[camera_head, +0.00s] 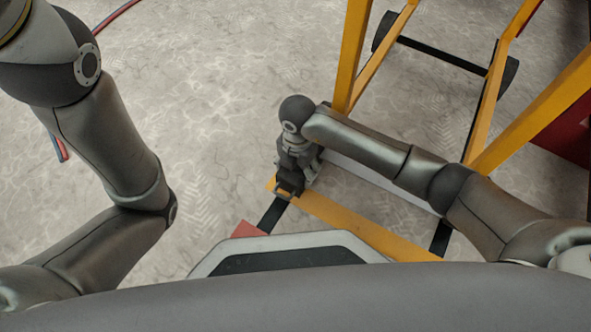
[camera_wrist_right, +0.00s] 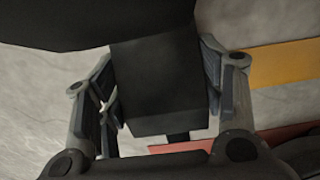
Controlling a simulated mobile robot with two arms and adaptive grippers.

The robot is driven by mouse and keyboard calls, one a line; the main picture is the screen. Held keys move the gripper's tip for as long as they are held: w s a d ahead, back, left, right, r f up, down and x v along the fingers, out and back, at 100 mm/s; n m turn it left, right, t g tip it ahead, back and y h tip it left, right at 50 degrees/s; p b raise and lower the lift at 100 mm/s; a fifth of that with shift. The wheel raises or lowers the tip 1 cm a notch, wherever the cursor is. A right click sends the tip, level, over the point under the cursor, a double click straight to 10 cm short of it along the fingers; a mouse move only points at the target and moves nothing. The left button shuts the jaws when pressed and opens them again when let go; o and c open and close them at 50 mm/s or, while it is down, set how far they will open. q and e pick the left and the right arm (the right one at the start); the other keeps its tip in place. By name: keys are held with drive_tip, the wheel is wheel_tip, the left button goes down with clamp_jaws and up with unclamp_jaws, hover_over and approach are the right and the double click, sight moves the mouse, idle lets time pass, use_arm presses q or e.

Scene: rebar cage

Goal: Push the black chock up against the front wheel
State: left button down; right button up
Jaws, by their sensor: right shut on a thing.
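My right gripper (camera_head: 289,187) points down at the near left corner of the yellow cart frame. It is shut on the black chock, a blocky dark piece (camera_wrist_right: 160,85) that fills the space between its fingers in the right wrist view. In the head view the chock is largely hidden by the gripper. A large dark shape (camera_wrist_right: 90,22) fills the top left of the wrist view; I cannot tell whether it is the wheel, or whether the chock touches a wheel. My left gripper is out of view; only the left arm shows.
The yellow frame (camera_head: 362,228) runs right from my gripper, with uprights beyond. Far dark wheels (camera_head: 384,32) (camera_head: 508,78) stand at the back. A red piece (camera_head: 248,230) lies at the near left corner. Pale floor (camera_head: 215,110) is clear to the left, apart from a cable (camera_head: 118,14).

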drive_tip(key=shift+w+d+r, duration=0.1)
drive_tip(key=shift+w+d, duration=0.35)
drive_tip(key=shift+w, duration=0.2)
drive_tip(key=shift+w+d, duration=0.15)
drive_tip(key=o, duration=1.5)
drive_tip(key=shift+d, duration=0.1)
